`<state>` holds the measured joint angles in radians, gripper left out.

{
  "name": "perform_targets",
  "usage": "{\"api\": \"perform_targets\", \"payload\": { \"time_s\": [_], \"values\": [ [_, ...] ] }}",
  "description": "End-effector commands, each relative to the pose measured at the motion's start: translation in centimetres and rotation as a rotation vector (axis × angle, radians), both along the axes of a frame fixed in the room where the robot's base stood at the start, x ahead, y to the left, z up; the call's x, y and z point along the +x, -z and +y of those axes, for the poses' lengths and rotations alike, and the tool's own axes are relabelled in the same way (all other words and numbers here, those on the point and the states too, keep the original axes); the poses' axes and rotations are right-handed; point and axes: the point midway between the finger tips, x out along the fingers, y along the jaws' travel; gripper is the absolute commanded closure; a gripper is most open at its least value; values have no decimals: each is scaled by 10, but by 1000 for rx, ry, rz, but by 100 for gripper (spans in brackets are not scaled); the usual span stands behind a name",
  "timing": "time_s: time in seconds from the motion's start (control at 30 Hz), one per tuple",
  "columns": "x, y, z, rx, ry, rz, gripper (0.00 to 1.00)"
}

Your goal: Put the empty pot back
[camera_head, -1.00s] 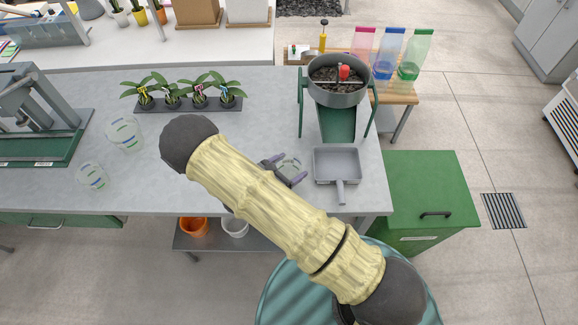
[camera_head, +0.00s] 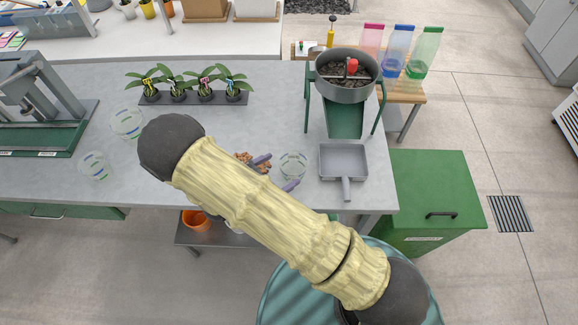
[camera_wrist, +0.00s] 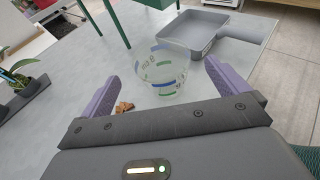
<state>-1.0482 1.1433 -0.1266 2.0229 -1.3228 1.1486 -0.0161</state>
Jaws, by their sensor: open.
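A clear pot with blue and green marks (camera_head: 293,165) stands upright on the grey bench, left of the grey pan. It looks empty in the wrist view (camera_wrist: 163,72). My gripper (camera_head: 276,173) is open, just left of this pot. In the wrist view, its two purple fingers (camera_wrist: 168,88) are spread wide, and the pot stands ahead between and beyond their tips, apparently free of them. Two similar clear pots (camera_head: 127,122) (camera_head: 95,166) stand at the left of the bench. My arm hides part of the bench.
Brown chips (camera_head: 254,162) lie on the bench near my gripper. A grey pan (camera_head: 343,160) and a green-legged sieve stand (camera_head: 344,118) are to the right. An orchid tray (camera_head: 193,100) is behind. An orange pot (camera_head: 196,221) is on the lower shelf.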

Motion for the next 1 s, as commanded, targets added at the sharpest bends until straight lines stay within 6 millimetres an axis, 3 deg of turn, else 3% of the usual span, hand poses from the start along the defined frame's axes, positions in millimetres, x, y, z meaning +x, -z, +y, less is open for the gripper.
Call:
{"api": "perform_targets", "payload": {
  "time_s": [0.1,0.3,1.0],
  "values": [
    [-15,-5,18,3,-3,-2,1],
    [-31,-14,35,1,-2,-1,1],
    [-34,-16,36,0,2,0,1]
  ]
}}
